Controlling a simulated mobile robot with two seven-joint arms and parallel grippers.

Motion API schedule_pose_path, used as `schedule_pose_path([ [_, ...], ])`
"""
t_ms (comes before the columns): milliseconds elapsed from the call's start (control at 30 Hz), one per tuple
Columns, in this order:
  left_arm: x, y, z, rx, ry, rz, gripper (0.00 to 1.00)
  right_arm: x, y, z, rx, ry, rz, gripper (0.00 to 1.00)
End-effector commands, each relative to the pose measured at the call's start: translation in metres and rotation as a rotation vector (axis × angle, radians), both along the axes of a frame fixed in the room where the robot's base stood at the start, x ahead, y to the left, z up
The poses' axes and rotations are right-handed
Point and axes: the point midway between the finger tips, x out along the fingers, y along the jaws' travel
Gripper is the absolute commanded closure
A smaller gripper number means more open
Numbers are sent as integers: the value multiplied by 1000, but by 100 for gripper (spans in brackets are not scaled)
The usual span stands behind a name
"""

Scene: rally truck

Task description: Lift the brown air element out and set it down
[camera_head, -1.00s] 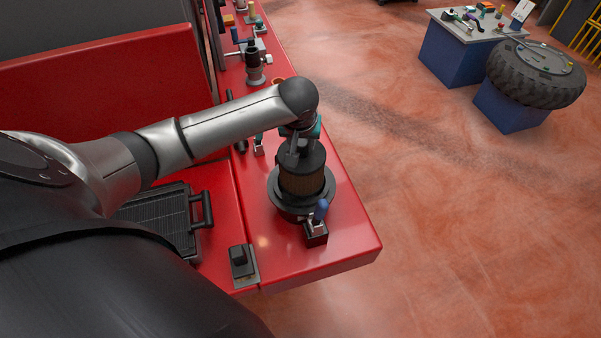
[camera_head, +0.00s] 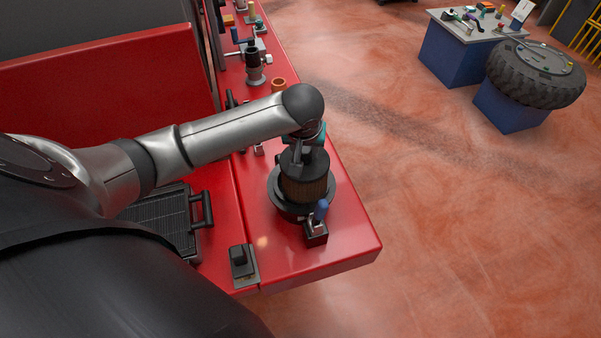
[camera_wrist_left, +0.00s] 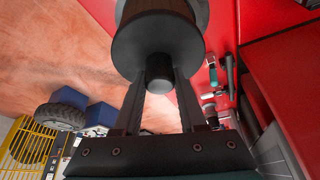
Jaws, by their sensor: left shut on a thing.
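The brown air element (camera_head: 306,189), a pleated cylinder with a black top cap, stands upright at the round black housing (camera_head: 286,207) on the red body panel. Its lower end is at the housing's rim; I cannot tell how deep it sits. My left gripper (camera_head: 302,153) is above it, shut on the knob of its cap. In the left wrist view the fingers (camera_wrist_left: 160,80) close on the dark knob (camera_wrist_left: 159,72), with the cap and a strip of the brown element (camera_wrist_left: 158,6) beyond. My right gripper is not in view.
A blue-handled latch (camera_head: 319,212) stands at the housing's front, and a black latch (camera_head: 240,260) sits to its left. A bare red surface (camera_head: 350,238) lies to the right.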

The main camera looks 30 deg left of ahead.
Motion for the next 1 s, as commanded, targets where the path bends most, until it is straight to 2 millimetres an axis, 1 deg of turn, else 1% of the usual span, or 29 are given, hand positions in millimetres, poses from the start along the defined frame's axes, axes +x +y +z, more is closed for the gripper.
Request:
schedule_pose_path([
  [733,-42,-52,-2,-11,9,-9,100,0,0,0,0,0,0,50],
  [1000,-57,-67,-2,-11,10,-9,100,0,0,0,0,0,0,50],
])
